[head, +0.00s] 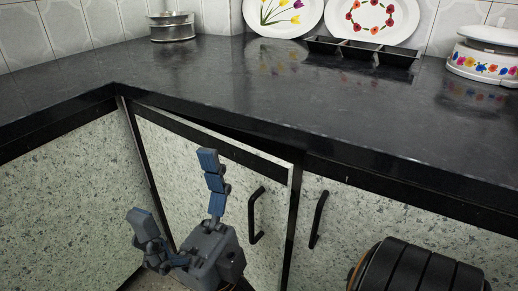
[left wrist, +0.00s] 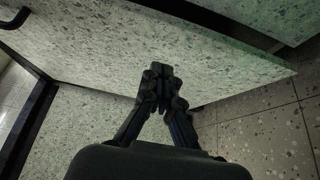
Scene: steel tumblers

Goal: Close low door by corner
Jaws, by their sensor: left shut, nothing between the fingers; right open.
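The low corner door (head: 190,160) is a speckled pale panel with a dark top strip and a black handle (head: 255,215) near its right edge. It stands slightly ajar, with a dark gap under the counter along its top. My right gripper (head: 180,205) is open and empty, its blue-grey fingers spread in front of the door, left of the handle. My left gripper (left wrist: 160,70) is shut and empty in the left wrist view, its tips in front of a speckled door panel (left wrist: 180,40); whether they touch it I cannot tell. I cannot make out the left gripper in the head view.
The dark counter (head: 200,75) overhangs the doors. It holds a steel tin (head: 172,27), plates (head: 283,15), a black tray (head: 362,50) and a flowered white container (head: 485,60). A second handle (head: 318,220) is on the door to the right. Tiled floor (left wrist: 260,130) shows below.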

